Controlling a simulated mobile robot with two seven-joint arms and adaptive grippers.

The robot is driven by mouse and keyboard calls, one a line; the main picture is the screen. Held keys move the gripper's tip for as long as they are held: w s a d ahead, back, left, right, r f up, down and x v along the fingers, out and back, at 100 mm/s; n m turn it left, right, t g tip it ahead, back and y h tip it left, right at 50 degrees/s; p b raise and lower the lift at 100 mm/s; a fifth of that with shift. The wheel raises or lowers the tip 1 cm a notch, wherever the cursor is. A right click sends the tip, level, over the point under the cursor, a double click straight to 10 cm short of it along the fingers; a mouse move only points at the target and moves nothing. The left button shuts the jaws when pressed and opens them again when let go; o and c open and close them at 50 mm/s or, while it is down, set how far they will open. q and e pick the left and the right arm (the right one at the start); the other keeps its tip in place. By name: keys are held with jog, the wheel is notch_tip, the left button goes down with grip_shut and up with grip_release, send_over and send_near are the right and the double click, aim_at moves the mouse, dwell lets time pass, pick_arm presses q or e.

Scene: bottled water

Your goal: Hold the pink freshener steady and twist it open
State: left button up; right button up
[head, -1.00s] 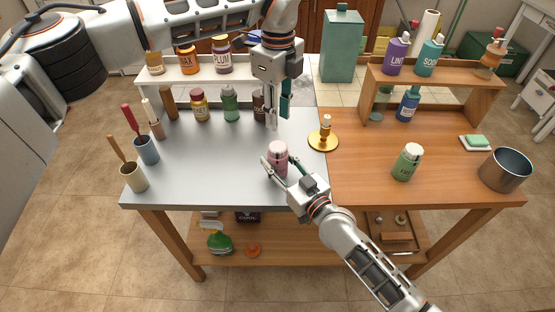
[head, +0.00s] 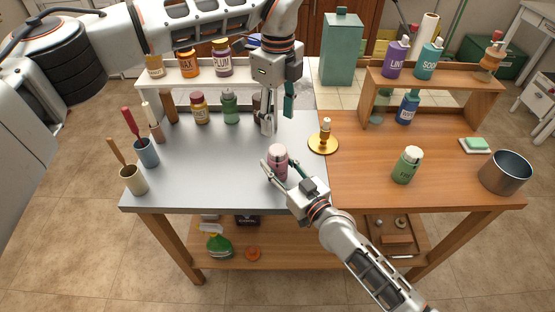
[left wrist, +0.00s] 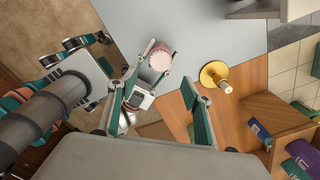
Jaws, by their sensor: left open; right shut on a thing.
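The pink freshener (head: 278,154) stands upright near the front edge of the grey part of the table. My right gripper (head: 281,168) is shut around its body from the front right. My left gripper (head: 279,121) points down, behind and above the freshener. It is open and empty, with its fingers spread and not touching the lid. The freshener's lower body is partly hidden by the right gripper.
A gold stand with a small bottle (head: 323,143) is right of the freshener. A green jar (head: 406,165) and a metal pot (head: 505,171) are farther right. Brush cups (head: 134,179) stand at left, and several bottles line the back. The grey top left of the freshener is clear.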

aim_at(278, 149)
pick_arm(q)
notch_tip(278, 149, down, 10)
jog(key=m, duration=3.1)
jog(key=shift+r, duration=0.1)
jog(key=c, duration=1.1)
